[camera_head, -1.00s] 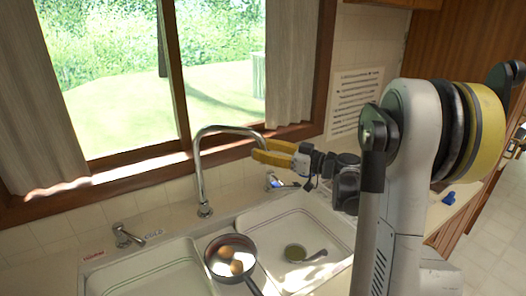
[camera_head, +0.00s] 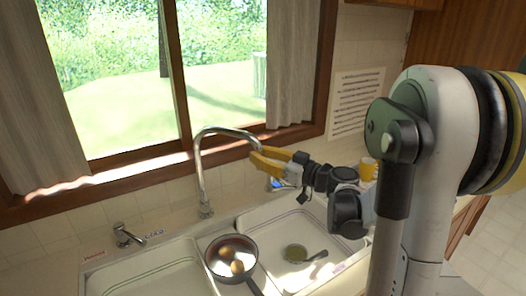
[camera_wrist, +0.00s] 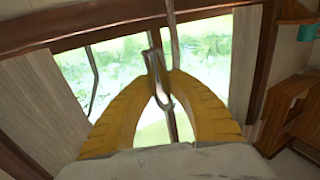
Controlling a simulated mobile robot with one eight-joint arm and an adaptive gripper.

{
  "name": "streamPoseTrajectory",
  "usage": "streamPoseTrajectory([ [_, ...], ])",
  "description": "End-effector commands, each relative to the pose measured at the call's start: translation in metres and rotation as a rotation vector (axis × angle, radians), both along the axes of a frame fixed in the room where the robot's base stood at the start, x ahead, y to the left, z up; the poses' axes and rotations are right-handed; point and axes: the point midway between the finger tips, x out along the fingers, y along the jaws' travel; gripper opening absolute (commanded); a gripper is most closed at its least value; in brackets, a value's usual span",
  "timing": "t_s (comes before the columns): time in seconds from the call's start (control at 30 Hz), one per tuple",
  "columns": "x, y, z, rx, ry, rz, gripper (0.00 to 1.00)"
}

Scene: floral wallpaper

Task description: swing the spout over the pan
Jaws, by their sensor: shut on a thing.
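The chrome gooseneck spout (camera_head: 200,165) rises behind the sink and arches to the right, its end over the back of the right basin. My gripper (camera_head: 258,158) has its yellow fingers shut on the spout's end. In the wrist view the spout's end (camera_wrist: 157,72) sits between my fingertips (camera_wrist: 158,82). The dark-rimmed pan (camera_head: 214,264) holds two brown eggs and stands on the divider between the basins, left of and below the spout's end. Its handle points toward the front right.
The left basin (camera_head: 150,272) is empty in its visible part. A ladle (camera_head: 297,254) lies in the right basin (camera_head: 275,228). A tap handle (camera_head: 124,236) stands at the back left. A yellow mug (camera_head: 368,168) is on the counter behind my arm. The window is behind the sink.

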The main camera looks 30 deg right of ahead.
Motion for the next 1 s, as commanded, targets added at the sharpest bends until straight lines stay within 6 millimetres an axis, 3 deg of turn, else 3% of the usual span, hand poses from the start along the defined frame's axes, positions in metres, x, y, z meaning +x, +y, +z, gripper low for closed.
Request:
streamPoseTrajectory([
  [0.27, -0.028, 0.052, -0.001, -0.002, 0.002, -0.215, 0.0],
  [0.6, -0.041, 0.101, -0.001, -0.002, 0.0, -0.211, 0.0],
  [1.0, -0.044, 0.127, -0.001, -0.003, 0.001, -0.213, 0.0],
])
